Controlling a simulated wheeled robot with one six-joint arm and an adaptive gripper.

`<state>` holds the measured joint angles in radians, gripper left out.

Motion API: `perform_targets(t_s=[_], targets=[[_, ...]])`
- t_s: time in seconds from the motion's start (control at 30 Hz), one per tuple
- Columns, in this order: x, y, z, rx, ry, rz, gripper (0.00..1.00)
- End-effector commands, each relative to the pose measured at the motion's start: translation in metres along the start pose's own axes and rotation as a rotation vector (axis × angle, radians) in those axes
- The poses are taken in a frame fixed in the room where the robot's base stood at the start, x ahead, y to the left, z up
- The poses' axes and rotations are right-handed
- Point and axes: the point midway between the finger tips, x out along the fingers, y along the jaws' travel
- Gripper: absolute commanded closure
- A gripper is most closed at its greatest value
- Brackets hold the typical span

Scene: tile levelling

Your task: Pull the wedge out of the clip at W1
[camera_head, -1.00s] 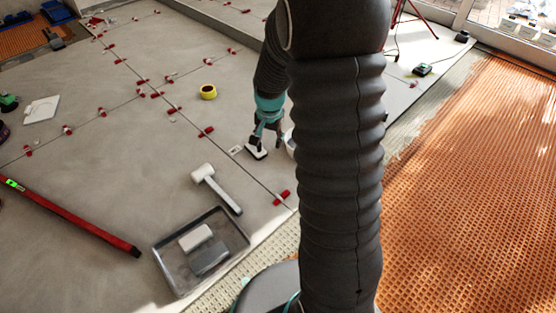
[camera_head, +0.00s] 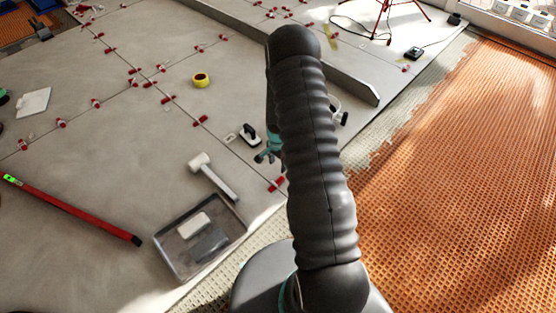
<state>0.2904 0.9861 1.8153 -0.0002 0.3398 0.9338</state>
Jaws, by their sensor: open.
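Several red wedges sit in clips along the joints between the grey tiles. The nearest red wedge (camera_head: 277,184) lies just below my gripper, close to the tile's front edge. Another red wedge (camera_head: 201,120) sits further up the same joint, and one more (camera_head: 168,99) beyond it. No label shows which one is W1. My gripper (camera_head: 266,157) is teal and dark, low over the tiles, partly hidden by my arm.
A white mallet (camera_head: 201,161) and a grey metal tray (camera_head: 170,265) with blocks lie left of my gripper. A yellow tape roll (camera_head: 201,80) and a red level (camera_head: 85,215) lie on the tiles. Orange matting (camera_head: 460,200) covers the right floor.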

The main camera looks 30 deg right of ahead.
Motion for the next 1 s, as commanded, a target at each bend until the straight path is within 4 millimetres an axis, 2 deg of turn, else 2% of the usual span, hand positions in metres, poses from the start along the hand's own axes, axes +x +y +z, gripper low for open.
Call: perform_targets(t_s=[0.4, 0.6, 0.8, 1.0], targets=[[0.072, 0.001, 0.001, -0.001, -0.001, 0.002, 0.48], [0.101, 0.001, 0.000, -0.001, 0.000, 0.001, 0.48], [0.117, 0.000, 0.000, -0.001, 0.000, 0.001, 0.48], [0.121, 0.000, 0.000, -0.001, 0.001, 0.000, 0.48]])
